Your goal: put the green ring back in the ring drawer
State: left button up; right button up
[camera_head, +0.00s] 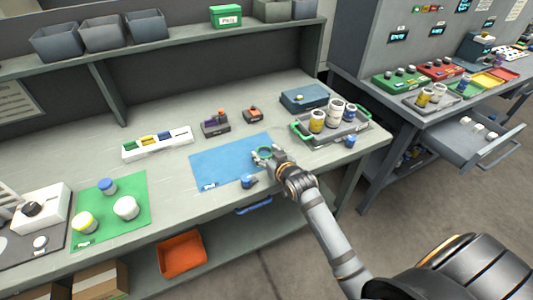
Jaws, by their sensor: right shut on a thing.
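The green ring (262,151) is over the right part of the blue mat on the workbench. My right gripper (266,155) is shut on it, with its fingers hiding part of the ring. I cannot tell whether the ring still touches the mat. A blue handle (254,206) shows under the bench's front edge, below the mat; no open drawer shows there. My left gripper is not in view.
A small blue item (249,181) lies at the blue mat (215,168)'s front edge. A grey tray (345,138) with jars stands to the right, near a blue box (304,97). Another bench has an open grey drawer (490,152). An orange bin (182,255) sits below.

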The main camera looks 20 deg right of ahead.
jog(key=shift+f, duration=0.1)
jog(key=o, duration=1.3)
